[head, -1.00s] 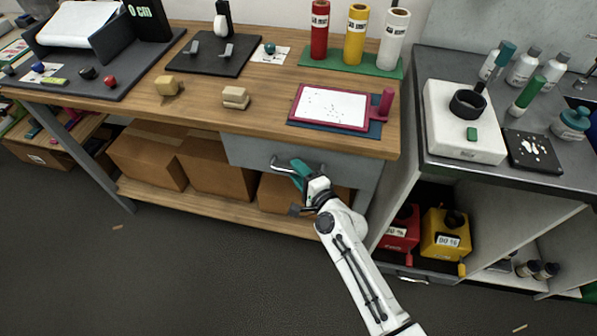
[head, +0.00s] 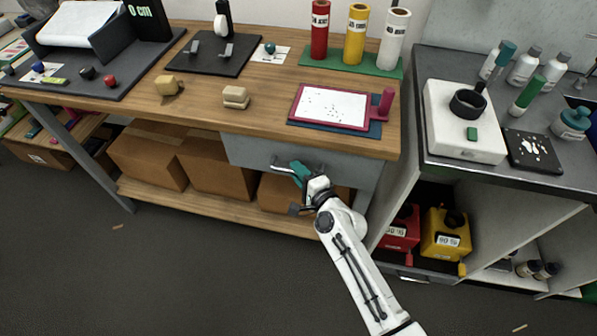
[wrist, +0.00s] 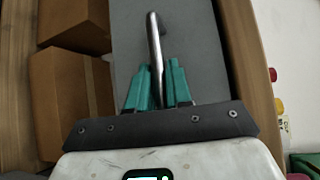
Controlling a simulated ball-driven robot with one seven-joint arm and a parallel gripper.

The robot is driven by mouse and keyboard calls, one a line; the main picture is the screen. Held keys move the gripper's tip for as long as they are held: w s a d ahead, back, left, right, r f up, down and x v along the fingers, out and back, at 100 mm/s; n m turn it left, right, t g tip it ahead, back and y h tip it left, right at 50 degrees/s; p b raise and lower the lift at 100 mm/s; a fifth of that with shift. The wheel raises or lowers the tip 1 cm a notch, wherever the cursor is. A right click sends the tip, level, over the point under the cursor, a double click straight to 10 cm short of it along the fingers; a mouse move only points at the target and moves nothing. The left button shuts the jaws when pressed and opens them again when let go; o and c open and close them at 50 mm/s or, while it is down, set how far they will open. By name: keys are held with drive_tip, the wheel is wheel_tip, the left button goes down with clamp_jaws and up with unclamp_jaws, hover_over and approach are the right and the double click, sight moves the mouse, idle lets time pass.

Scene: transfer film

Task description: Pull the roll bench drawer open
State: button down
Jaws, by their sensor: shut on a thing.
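The roll bench drawer (head: 245,152) is a grey front under the wooden bench top, and it looks closed. Its curved metal handle (head: 282,167) runs across the front; the handle also shows in the wrist view (wrist: 154,45). My gripper (head: 300,172) is at the handle, with its teal fingers on either side of the bar. In the wrist view my gripper (wrist: 158,85) is shut on the handle, and the far part of the bar sticks out beyond the fingertips. The grey drawer front (wrist: 195,40) lies behind the handle.
Cardboard boxes (head: 215,178) stand on the lower shelf (head: 160,196) beside and below the drawer. A grey cabinet (head: 403,165) with red and yellow containers (head: 446,233) stands close on the right.

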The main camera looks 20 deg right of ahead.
drive_tip(key=s+a+p, duration=0.4)
drive_tip(key=s+a, duration=0.3)
drive_tip(key=s, duration=0.3)
drive_tip(key=s+a+p, duration=0.4)
drive_tip(key=s+a, duration=0.4)
drive_tip(key=s, duration=0.3)
drive_tip(key=shift+s+a, duration=0.2)
drive_tip(key=shift+f, duration=0.1)
drive_tip(key=c, duration=1.2)
unclamp_jaws()
drive_tip(key=shift+o, duration=0.2)
drive_tip(key=b+v, duration=0.2)
drive_tip(key=v, duration=0.8)
drive_tip(key=shift+s+b, duration=0.3)
